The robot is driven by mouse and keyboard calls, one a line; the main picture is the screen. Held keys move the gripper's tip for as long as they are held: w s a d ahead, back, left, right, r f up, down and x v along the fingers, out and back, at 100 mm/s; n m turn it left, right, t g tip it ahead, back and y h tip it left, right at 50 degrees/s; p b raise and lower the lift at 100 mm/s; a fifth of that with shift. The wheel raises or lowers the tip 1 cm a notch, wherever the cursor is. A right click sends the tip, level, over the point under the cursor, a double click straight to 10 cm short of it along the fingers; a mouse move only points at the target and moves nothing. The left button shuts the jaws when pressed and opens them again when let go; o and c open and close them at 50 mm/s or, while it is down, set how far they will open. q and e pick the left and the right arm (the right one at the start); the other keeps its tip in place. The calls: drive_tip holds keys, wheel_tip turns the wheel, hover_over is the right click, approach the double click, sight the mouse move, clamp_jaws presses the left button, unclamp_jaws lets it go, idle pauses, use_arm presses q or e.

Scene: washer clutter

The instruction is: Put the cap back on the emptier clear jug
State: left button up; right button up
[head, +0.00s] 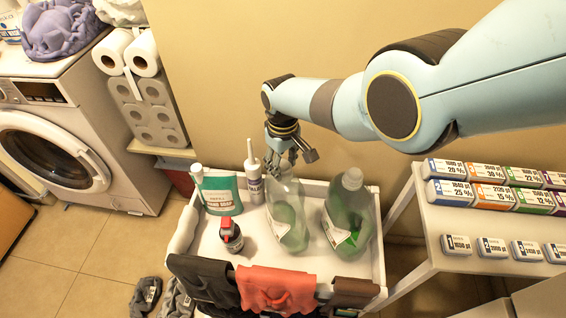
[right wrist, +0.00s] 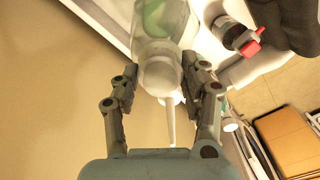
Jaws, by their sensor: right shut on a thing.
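Two clear jugs with green liquid stand on the white cart. The left jug (head: 287,222) is under my right gripper (head: 286,152); the right jug (head: 346,218) stands beside it, with a pale top. In the right wrist view, my right gripper (right wrist: 161,68) is shut on a pale, whitish cap (right wrist: 160,76), at the top of a clear jug (right wrist: 158,20). The cap is in line with the jug's mouth; I cannot tell whether it is seated. In the head view the fingers hide the cap. My left gripper is not in view.
A teal-labelled bottle (head: 220,194), a white nozzle bottle (head: 254,180) and a dark bottle with a red top (head: 231,234) stand left of the jugs. Cloths (head: 278,289) hang over the cart's front. A shelf of small boxes (head: 490,195) is at right.

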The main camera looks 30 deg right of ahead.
drive_tip(key=shift+c, duration=1)
drive_tip(key=m, duration=0.7)
drive_tip(key=shift+m, duration=0.4)
drive_tip(key=o, duration=1.7)
drive_tip(key=shift+c, duration=0.2)
wheel_tip(320, 180, up, 7)
drive_tip(key=p, duration=0.7)
